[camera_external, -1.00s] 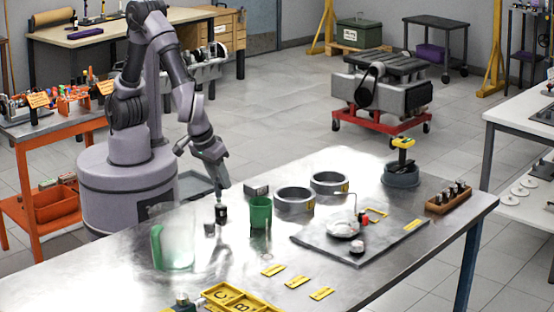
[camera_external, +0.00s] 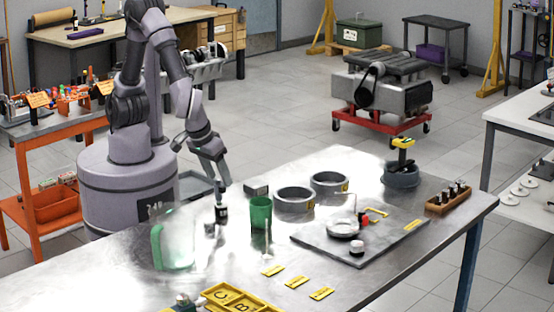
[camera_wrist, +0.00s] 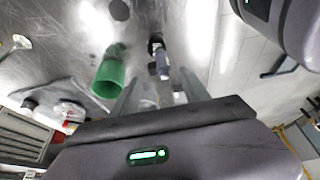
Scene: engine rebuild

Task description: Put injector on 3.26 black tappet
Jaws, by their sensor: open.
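A small black cylinder (camera_external: 221,214) stands on the metal bench just below my gripper (camera_external: 221,188). In the wrist view a slim silver piece (camera_wrist: 163,68), probably the injector, rises from a black piece (camera_wrist: 155,43) between my open fingers (camera_wrist: 162,84). I cannot tell whether the black piece is the tappet or part of the injector. My fingers appear clear of it. A short dark cylinder (camera_external: 209,229) stands just in front of it; its top shows as a dark disc in the wrist view (camera_wrist: 119,10). No 3.26 marking is readable.
A green cup (camera_external: 261,213) stands close on the right, with two metal rings (camera_external: 294,200) behind it. A clear jug with a green handle (camera_external: 158,247) is at front left. A grey mat (camera_external: 330,250) with a dish lies right. Yellow tags (camera_external: 297,282) lie in front.

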